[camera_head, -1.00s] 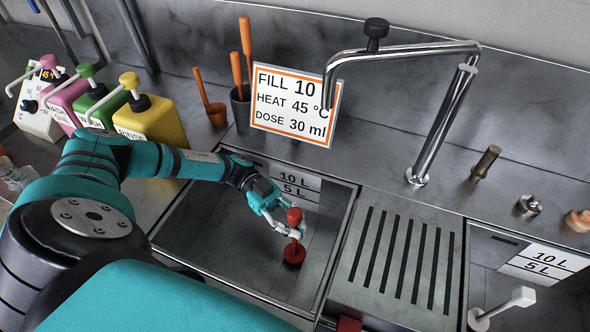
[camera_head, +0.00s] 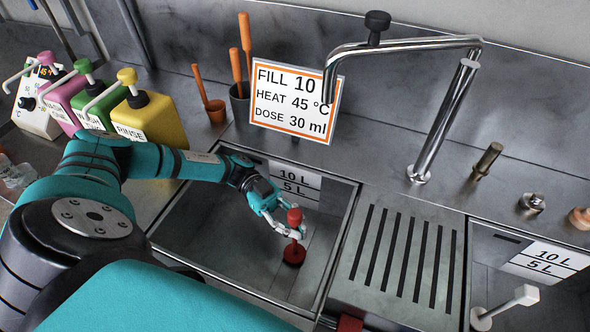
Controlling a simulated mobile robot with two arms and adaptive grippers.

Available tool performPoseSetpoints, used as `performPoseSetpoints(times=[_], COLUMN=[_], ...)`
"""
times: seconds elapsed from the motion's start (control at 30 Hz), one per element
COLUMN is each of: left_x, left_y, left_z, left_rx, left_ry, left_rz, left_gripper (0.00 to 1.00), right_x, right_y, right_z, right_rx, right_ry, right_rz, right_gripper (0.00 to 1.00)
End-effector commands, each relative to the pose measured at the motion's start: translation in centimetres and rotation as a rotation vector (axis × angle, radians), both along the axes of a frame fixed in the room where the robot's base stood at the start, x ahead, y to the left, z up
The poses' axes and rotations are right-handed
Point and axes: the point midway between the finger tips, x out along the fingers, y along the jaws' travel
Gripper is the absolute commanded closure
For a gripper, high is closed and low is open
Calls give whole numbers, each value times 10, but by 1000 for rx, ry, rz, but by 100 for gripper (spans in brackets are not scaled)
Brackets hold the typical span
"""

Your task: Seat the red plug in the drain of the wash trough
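The red plug (camera_head: 293,252) stands upright at the floor of the left trough (camera_head: 197,232), with its round base low and its knob on top. My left gripper (camera_head: 292,231) reaches down into this trough, with its fingers around the plug's stem just below the knob; it looks shut on it. The drain is not visible; the plug's base hides the floor under it, so I cannot tell whether it is seated. My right gripper is not in view.
A chrome faucet (camera_head: 432,125) stands behind the slotted drainboard (camera_head: 402,262). A second trough at right holds a white plug (camera_head: 505,306). A sign (camera_head: 296,101), orange-handled tools and pump bottles (camera_head: 150,120) stand along the back.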

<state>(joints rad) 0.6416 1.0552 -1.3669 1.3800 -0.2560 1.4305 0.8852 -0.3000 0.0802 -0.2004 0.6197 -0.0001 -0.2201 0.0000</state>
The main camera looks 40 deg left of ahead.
Motion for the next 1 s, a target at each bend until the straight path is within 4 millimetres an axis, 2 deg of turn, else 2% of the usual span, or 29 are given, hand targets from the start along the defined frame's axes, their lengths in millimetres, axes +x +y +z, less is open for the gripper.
performPoseSetpoints(times=[0.23,0.43,0.5,0.77,0.87,1.0], left_x=[0,0,0,0,0,0], left_y=[0,0,0,0,1,1], left_z=[-4,-4,-4,-3,5,30], left_rx=[-1,-1,-1,1,1,0], left_ry=[-1,-1,-1,0,-2,-4], left_rz=[0,0,0,0,1,0], left_gripper=[99,73,67,67,67,67], right_x=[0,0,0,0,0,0], right_y=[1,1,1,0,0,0], right_z=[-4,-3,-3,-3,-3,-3], right_rx=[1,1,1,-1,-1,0], right_ry=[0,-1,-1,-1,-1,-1], right_rz=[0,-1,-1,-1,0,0], right_gripper=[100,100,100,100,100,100])
